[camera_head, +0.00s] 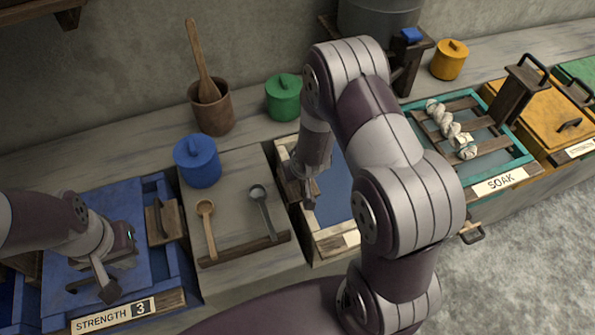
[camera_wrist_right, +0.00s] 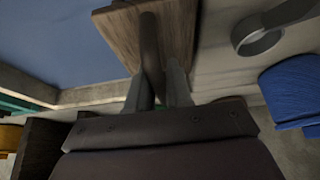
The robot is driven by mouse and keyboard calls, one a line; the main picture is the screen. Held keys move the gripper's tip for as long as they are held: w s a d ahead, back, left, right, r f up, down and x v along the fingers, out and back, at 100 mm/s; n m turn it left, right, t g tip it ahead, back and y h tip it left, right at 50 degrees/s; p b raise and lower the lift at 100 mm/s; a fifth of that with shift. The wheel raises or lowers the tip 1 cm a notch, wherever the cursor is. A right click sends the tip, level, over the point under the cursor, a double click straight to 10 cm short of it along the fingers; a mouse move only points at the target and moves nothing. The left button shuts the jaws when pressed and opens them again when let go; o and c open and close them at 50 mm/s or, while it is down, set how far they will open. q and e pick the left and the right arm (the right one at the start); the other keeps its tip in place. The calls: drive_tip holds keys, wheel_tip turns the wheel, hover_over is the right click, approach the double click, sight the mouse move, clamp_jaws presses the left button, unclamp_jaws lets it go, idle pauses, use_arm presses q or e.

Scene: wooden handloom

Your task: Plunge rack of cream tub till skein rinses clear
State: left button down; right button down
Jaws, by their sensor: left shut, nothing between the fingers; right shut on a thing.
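The cream tub (camera_head: 325,244) stands mid-bench, partly hidden behind my right arm, with blue liquid (camera_head: 335,200) inside. Its wooden rack piece (camera_head: 291,183) is at the tub's left side. My right gripper (camera_head: 308,200) is shut on the rack's dark handle; in the right wrist view the handle (camera_wrist_right: 149,50) stands between the fingers against a wooden board (camera_wrist_right: 182,32), beside the blue liquid (camera_wrist_right: 60,40). No skein shows in the visible part of the cream tub. A twisted whitish skein (camera_head: 447,122) lies on slats over the teal SOAK tub. My left gripper (camera_head: 108,291) is shut and empty over the blue tub.
The blue tub has a STRENGTH 3 label (camera_head: 115,312). Two ladles (camera_head: 207,225) lie on a board between the tubs. Behind stand a blue pot (camera_head: 197,160), a green pot (camera_head: 283,97) and a mortar (camera_head: 212,106). An orange lidded tub (camera_head: 545,112) is at right.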

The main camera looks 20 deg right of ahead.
wheel_tip(320, 180, up, 15)
drive_tip(key=p, duration=1.3)
drive_tip(key=shift+r, duration=0.15)
unclamp_jaws()
drive_tip(key=shift+a, duration=0.1)
wheel_tip(320, 180, up, 7)
drive_tip(key=p, duration=0.6)
